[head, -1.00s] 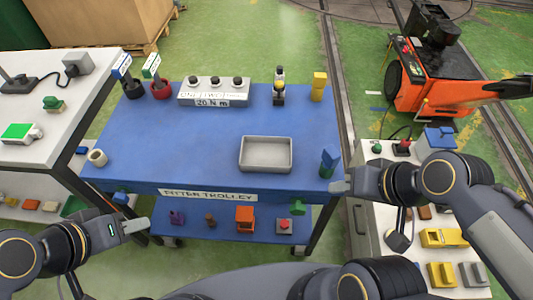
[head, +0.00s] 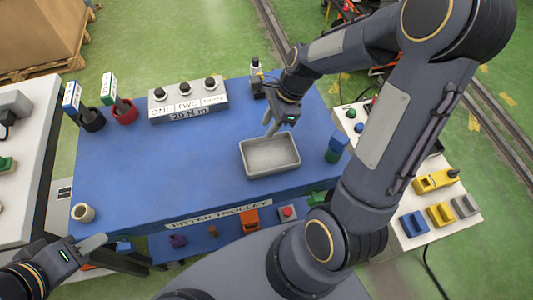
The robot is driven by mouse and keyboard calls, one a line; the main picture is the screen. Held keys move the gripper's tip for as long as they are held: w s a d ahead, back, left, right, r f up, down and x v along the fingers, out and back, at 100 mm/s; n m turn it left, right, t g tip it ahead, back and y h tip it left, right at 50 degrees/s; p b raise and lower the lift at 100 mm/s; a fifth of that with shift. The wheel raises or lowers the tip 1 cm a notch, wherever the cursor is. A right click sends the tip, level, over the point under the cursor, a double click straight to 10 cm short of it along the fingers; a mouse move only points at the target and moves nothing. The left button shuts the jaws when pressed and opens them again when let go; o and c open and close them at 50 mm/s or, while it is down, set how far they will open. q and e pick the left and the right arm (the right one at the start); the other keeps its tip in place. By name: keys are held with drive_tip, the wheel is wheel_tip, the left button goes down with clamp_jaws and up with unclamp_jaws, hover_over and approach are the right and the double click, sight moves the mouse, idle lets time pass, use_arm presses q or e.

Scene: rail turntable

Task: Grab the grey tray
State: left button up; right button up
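The grey tray (head: 270,171) is a shallow, empty rectangular tray. It lies flat on the blue top of the fitter trolley (head: 190,150), right of the middle. My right gripper (head: 270,130) points down just above the tray's far rim. Its fingers look close together, and I cannot tell whether they touch the rim or how far apart they are. My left gripper (head: 98,241) is at the lower left, beside the trolley's near left corner and away from the tray. Its fingers show edge-on, so their gap is hidden.
A grey box with several black knobs (head: 188,100) stands at the trolley's back. Red (head: 124,111) and black (head: 91,119) holders stand back left, a beige ring (head: 83,213) front left. The trolley's middle left is clear.

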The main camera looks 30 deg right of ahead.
sight(269, 155)
drive_tip(key=f, duration=0.4)
drive_tip(key=shift+w+a, duration=0.15)
drive_tip(key=shift+w, duration=0.1)
drive_tip(key=shift+w+a+f, duration=0.1)
drive_tip(key=shift+a+f, duration=0.15)
drive_tip(key=shift+f, duration=0.25)
clamp_jaws()
